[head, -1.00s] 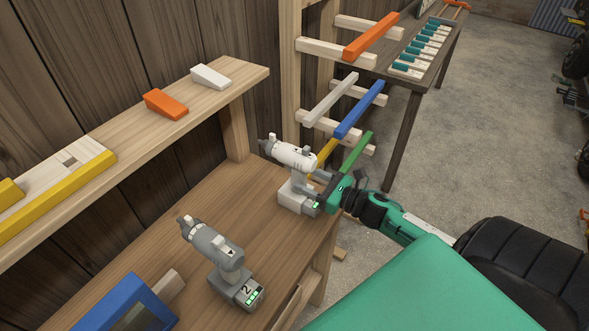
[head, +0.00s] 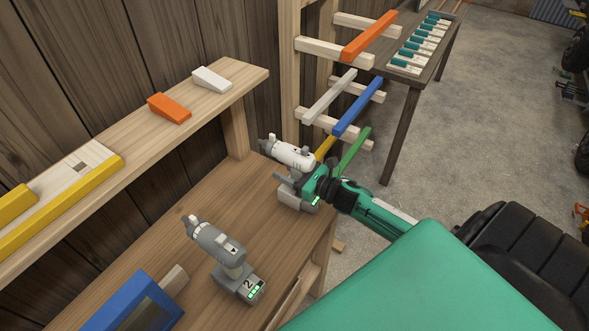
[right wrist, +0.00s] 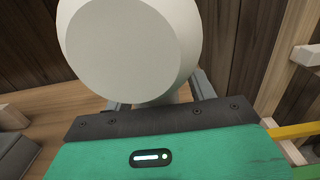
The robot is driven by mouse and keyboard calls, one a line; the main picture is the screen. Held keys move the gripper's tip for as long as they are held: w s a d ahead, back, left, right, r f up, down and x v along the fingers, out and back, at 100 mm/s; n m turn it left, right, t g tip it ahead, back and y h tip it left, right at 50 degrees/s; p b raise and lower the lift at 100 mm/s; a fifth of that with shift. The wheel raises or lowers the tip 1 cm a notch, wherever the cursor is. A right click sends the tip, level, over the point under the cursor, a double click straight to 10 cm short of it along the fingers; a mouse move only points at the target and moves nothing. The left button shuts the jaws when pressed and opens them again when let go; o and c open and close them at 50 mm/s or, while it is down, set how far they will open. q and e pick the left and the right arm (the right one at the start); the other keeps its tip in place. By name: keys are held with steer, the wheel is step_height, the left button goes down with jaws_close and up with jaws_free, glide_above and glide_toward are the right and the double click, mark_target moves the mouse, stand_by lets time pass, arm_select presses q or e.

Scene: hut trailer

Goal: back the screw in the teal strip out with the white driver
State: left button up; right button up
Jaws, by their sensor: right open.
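The white driver (head: 291,154) stands upright on its base near the right end of the wooden bench. My right gripper (head: 290,181) is at the driver's handle, below its body, with its jaws open. In the right wrist view the round back end of the white driver (right wrist: 130,45) fills the upper middle, with a grey finger on either side below it. The handle is mostly hidden there, and I cannot tell whether the fingers touch it. My left gripper is not in view.
A grey driver (head: 218,250) marked 2 stands nearer on the bench (head: 195,290). A blue-framed thing (head: 130,302) lies at the front left. A shelf (head: 130,125) with orange and white wedges runs above. A rack with coloured bars (head: 357,107) stands behind.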

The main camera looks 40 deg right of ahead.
jaws_close()
steer(key=shift+r, duration=0.1)
steer(key=shift+r, duration=0.1)
